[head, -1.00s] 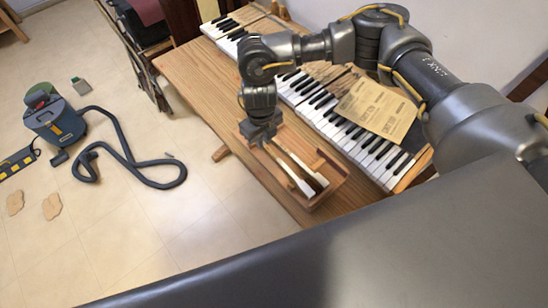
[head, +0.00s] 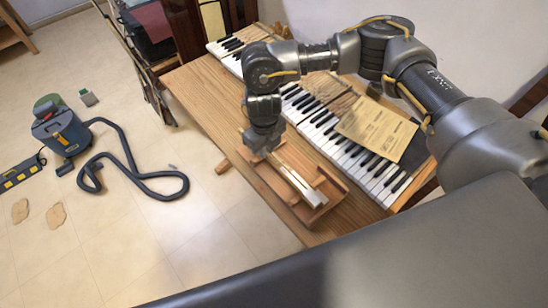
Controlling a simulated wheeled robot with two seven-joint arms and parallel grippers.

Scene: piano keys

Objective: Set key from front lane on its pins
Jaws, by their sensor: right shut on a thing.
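A wooden tray (head: 333,198) with lanes sits on the table's front part. Long wooden keys with white ends (head: 310,193) lie along it or just over it, close together in the picture. My right gripper (head: 268,154) points down at the tray's far left end and is shut on the end of a key (head: 287,172). I cannot tell whether that key is clear of the tray. The keyboard (head: 318,112) runs along the table behind the tray. My right arm hides part of it, and the pins cannot be made out. My left gripper is not in view.
A brown paper sheet (head: 376,128) lies over the back of the keyboard. Bare wooden table (head: 205,95) is free left of the tray. A blue vacuum cleaner (head: 62,130) with its hose (head: 128,160) stands on the floor. A wall is behind the table.

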